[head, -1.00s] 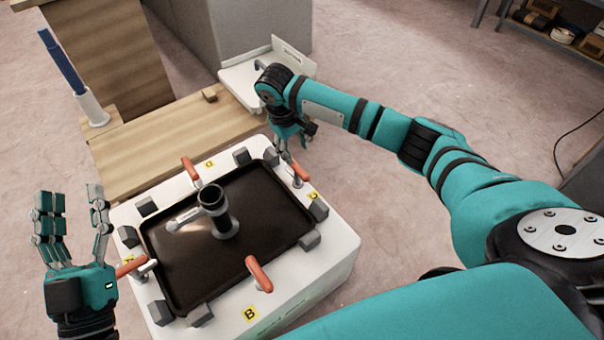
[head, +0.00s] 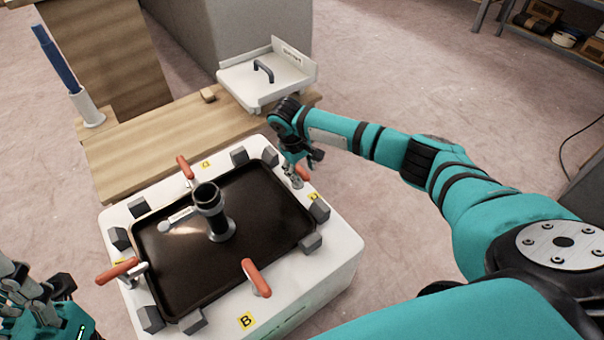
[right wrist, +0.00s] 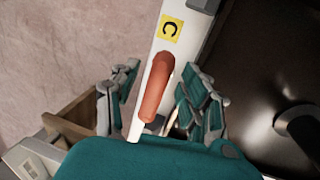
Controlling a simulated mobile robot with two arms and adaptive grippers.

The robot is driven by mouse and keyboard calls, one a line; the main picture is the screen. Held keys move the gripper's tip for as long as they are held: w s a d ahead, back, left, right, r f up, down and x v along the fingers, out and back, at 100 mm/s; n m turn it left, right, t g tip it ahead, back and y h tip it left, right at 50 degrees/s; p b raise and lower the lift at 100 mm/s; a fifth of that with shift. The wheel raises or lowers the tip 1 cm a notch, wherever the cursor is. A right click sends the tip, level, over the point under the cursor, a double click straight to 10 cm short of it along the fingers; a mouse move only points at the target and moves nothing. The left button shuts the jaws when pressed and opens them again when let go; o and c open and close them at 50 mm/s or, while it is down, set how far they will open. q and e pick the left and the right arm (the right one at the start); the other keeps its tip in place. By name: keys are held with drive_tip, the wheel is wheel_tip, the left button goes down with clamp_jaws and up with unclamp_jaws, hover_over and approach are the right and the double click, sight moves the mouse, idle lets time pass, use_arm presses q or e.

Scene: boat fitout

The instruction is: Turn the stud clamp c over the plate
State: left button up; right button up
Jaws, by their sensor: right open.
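Stud clamp c has an orange handle (right wrist: 158,88) lying along the white rim, beside the dark plate (right wrist: 262,75), near the yellow C label (right wrist: 170,27). In the head view the handle (head: 303,173) shows in part at the right side of the white fixture. My right gripper (right wrist: 155,105) is open, its fingers on both sides of the handle; I cannot tell whether they touch it. In the head view this gripper (head: 295,173) partly hides the clamp. The dark plate (head: 180,262) lies in the fixture. My left gripper (head: 30,290) is at the lower left, partly cut off.
Other orange-handled clamps stand at the back (head: 185,168), left (head: 117,270) and front (head: 256,277) of the fixture. Grey blocks surround the plate, and a black upright cylinder (head: 212,212) stands on it. A wooden bench (head: 165,140) with a white tray (head: 268,75) is behind.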

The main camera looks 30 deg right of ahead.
drive_tip(key=shift+f, duration=0.35)
clamp_jaws()
drive_tip(key=shift+r, duration=0.1)
